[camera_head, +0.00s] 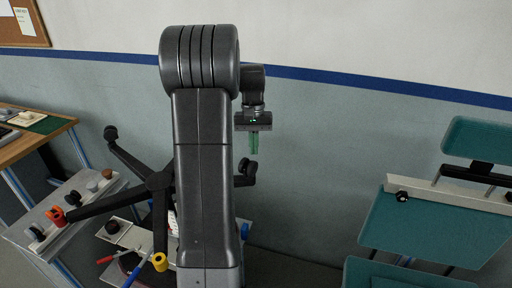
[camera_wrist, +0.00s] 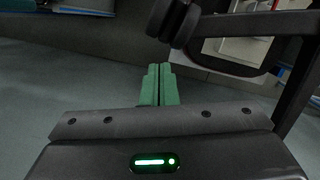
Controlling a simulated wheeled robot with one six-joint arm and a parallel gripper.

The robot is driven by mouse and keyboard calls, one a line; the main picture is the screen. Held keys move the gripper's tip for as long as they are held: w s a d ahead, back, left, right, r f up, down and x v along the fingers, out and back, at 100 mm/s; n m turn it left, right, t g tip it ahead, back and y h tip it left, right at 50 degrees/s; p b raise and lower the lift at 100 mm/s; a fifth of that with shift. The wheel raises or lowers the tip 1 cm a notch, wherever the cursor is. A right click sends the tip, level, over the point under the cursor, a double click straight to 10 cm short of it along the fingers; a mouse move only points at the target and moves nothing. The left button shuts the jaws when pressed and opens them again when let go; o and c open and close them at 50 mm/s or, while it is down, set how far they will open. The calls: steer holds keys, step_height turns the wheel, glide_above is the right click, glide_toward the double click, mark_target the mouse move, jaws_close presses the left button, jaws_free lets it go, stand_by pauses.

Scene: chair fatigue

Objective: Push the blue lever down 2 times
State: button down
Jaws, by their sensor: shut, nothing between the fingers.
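My gripper (camera_head: 254,150) points down in front of the wall, to the right of my arm's upright link. In the wrist view its green fingers (camera_wrist: 159,72) are together with nothing between them. A slim blue handle-like piece (camera_head: 136,273) lies low at the left by the workbench; I cannot tell whether it is the blue lever. A small blue piece (camera_head: 245,230) also shows just right of my arm, partly hidden. My gripper is well above both and touches neither.
A black star-shaped chair base (camera_head: 158,182) with casters stands at left, partly behind my arm. A black caster (camera_wrist: 174,22) is close beyond my fingers. A wooden table (camera_head: 40,137) is at far left. Teal chair parts (camera_head: 430,225) stand at right.

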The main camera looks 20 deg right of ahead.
mark_target(247, 163)
steer(key=shift+t+h, duration=0.5)
steer(key=shift+t, duration=0.2)
steer(key=s+a+b, duration=0.1)
steer(key=s, duration=0.1)
steer(key=s+a+b, duration=0.1)
steer(key=s+a+r+b, duration=0.1)
steer(key=s+a, duration=0.1)
steer(key=shift+s, duration=0.3)
step_height(247, 163, up, 14)
steer(key=w, duration=0.1)
steer(key=shift+a+r, duration=0.2)
steer(key=shift+w, duration=0.1)
stand_by(0.7)
steer(key=f, duration=0.4)
steer(key=s+f, duration=0.1)
steer(key=f, duration=0.8)
steer(key=shift+s+f, duration=0.35)
steer(key=shift+f, duration=0.05)
steer(key=shift+r, duration=0.1)
